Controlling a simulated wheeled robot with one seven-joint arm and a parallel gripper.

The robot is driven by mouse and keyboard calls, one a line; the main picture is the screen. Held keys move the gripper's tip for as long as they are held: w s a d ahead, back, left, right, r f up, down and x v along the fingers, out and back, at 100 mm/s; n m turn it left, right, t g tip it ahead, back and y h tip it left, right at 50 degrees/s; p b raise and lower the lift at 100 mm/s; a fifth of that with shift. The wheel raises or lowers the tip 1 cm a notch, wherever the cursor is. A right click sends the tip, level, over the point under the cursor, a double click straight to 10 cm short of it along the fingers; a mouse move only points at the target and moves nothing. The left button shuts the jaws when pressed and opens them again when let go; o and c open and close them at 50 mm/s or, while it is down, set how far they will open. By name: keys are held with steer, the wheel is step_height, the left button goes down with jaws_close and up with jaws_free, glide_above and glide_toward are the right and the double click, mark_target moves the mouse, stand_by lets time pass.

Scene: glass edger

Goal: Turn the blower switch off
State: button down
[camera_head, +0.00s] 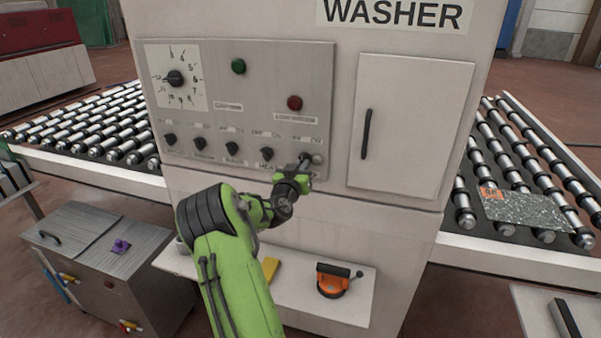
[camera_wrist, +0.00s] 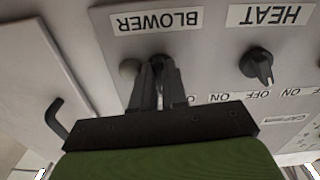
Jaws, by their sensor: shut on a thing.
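The washer's control panel (camera_head: 250,100) faces me, with a row of dark rotary switches along its lower part. The blower switch (camera_wrist: 158,60) is at the right end of that row, under the BLOWER label (camera_wrist: 158,21) in the upside-down wrist view. My gripper (camera_head: 305,160) reaches the panel there; in the wrist view its two fingers (camera_wrist: 160,78) are shut around the switch. The fingers hide most of the switch, so I cannot tell which way it points. In the head view the gripper covers it.
The heat switch (camera_wrist: 257,64) is beside it, with OFF and ON labels. A door handle (camera_head: 366,134) stands out right of the panel. An orange-black tool (camera_head: 333,281) lies on the shelf below.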

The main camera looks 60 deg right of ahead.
steer(key=n, duration=0.5)
steer(key=shift+s+n+b, duration=0.15)
steer(key=shift+n+b, duration=0.15)
steer(key=shift+b, duration=0.05)
stand_by(0.3)
steer(key=c, duration=1.2)
jaws_free()
steer(key=shift+o, duration=0.2)
steer(key=s+a+b, duration=0.2)
steer(key=a+b, duration=0.2)
steer(key=a, duration=1.1)
steer(key=shift+s+a, duration=0.25)
steer(key=shift+a, duration=0.05)
